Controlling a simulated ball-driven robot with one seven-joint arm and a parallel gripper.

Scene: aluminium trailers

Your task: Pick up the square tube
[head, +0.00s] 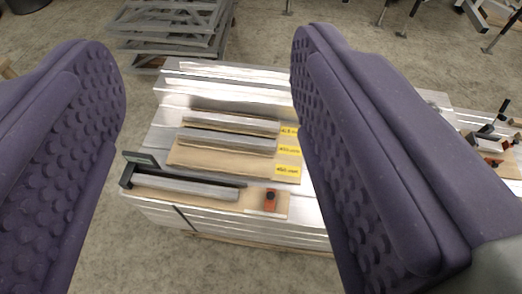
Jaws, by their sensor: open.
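My gripper (203,52) is open, with its two purple studded fingers far apart at the left and right and nothing between them. Beyond the fingers, three silver bars lie on wooden boards on a pale metal stack. The rear bar (236,124) and the middle bar (228,141) lie beside yellow labels (288,151). The front bar (190,187) lies with its left end at a black bracket (131,172). I cannot tell from their profiles which is the square tube. All three appear between the fingers, apart from them; the right finger hides part of the stack.
An orange block (270,200) with a dark knob sits right of the front bar. More tools and orange parts (492,145) lie on the stack at the far right. Grey metal frames (172,28) are piled on the floor behind. Bare floor (110,255) shows in front.

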